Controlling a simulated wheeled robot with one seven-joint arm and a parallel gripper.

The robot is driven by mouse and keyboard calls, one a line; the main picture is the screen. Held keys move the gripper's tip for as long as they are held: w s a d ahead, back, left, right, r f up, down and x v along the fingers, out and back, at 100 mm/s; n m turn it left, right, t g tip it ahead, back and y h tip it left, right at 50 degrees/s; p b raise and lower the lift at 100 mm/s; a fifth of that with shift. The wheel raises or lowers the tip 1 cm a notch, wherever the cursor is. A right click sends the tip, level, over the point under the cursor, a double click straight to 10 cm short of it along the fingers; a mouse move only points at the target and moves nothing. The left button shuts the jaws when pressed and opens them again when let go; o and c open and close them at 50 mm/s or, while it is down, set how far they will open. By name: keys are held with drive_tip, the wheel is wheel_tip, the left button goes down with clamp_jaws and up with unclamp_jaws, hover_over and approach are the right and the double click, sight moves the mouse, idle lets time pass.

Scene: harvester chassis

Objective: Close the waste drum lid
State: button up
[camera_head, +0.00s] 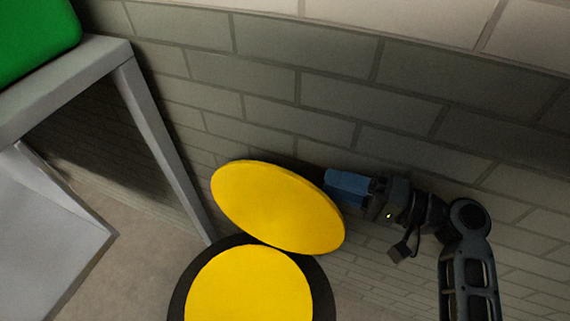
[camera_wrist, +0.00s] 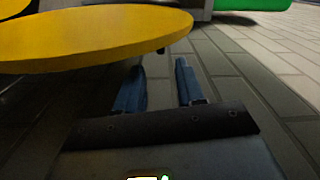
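The waste drum lid (camera_head: 277,206) is a yellow disc, tilted up and open at the wall side of the drum. The waste drum (camera_head: 183,285) shows a dark rim around a yellow round top or inside, cut off by the lower picture edge. My gripper (camera_head: 340,187), with blue fingers, is beside the lid's right, wall-side edge. In the wrist view the lid (camera_wrist: 90,35) fills the upper left, and the two blue fingers (camera_wrist: 160,72) stand apart with nothing between them. The fingertips are close to the lid's edge; I cannot tell whether they touch it.
A brick wall (camera_head: 330,95) runs close behind the lid and my arm. A grey table (camera_head: 75,80) bearing a green box (camera_head: 35,35) stands at the upper left. A grey panel (camera_head: 45,240) is at the lower left. Bare floor (camera_head: 135,240) lies left of the drum.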

sight(299, 172)
drive_tip(key=p+x, duration=0.1)
drive_tip(key=x, duration=0.6)
drive_tip(key=shift+w+a, duration=0.1)
drive_tip(key=shift+a, duration=0.25)
drive_tip(key=shift+f, duration=0.1)
clamp_jaws()
drive_tip(key=shift+f, duration=0.1)
